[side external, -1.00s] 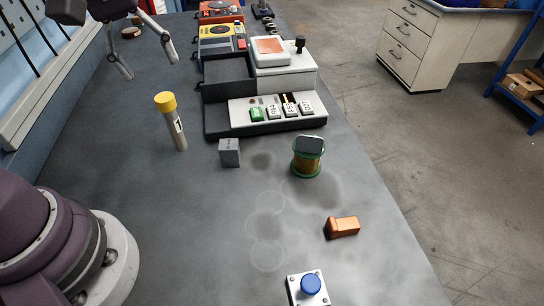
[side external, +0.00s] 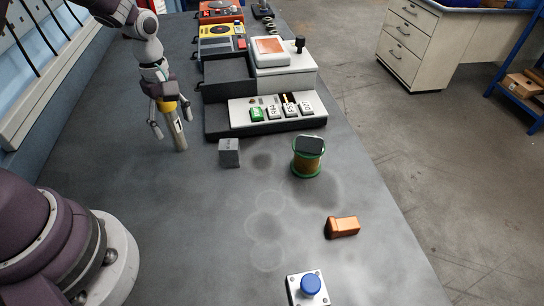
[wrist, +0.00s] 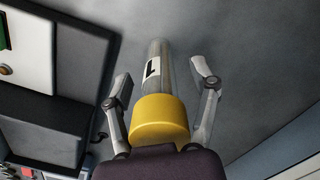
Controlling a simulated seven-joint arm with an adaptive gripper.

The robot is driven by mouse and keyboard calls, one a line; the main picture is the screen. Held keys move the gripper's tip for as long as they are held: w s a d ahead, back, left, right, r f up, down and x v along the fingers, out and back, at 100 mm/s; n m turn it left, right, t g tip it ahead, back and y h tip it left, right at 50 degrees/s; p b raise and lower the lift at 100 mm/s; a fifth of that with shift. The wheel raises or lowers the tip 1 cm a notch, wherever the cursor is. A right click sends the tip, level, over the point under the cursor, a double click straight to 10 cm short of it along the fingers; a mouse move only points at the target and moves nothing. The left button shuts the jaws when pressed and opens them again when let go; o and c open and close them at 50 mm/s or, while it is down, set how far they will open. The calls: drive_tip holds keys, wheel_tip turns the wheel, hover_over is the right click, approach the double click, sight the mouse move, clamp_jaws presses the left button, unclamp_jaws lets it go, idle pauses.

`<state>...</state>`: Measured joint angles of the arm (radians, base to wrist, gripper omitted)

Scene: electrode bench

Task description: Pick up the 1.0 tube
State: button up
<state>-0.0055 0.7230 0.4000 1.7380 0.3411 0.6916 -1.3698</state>
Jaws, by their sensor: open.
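The tube (side external: 178,133) is a pale cylinder with a yellow cap and a dark numeral mark, standing slightly tilted on the grey bench in the side view. My gripper (side external: 172,129) is over it from above, fingers open on either side of it. In the wrist view the tube (wrist: 155,68) lies between the two spread fingers of my gripper (wrist: 161,82), its yellow cap close to the palm. The fingers show gaps to the tube on both sides. In the side view my gripper hides part of the cap.
A grey block (side external: 229,153) stands to the right of the tube. A device with several labelled keys (side external: 268,112) is behind it. A green-rimmed spool (side external: 307,160), an orange piece (side external: 342,227) and a blue button (side external: 310,284) are farther right and nearer. The bench left of the tube is clear.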

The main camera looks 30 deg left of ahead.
drive_tip(key=shift+c, duration=0.3)
clamp_jaws()
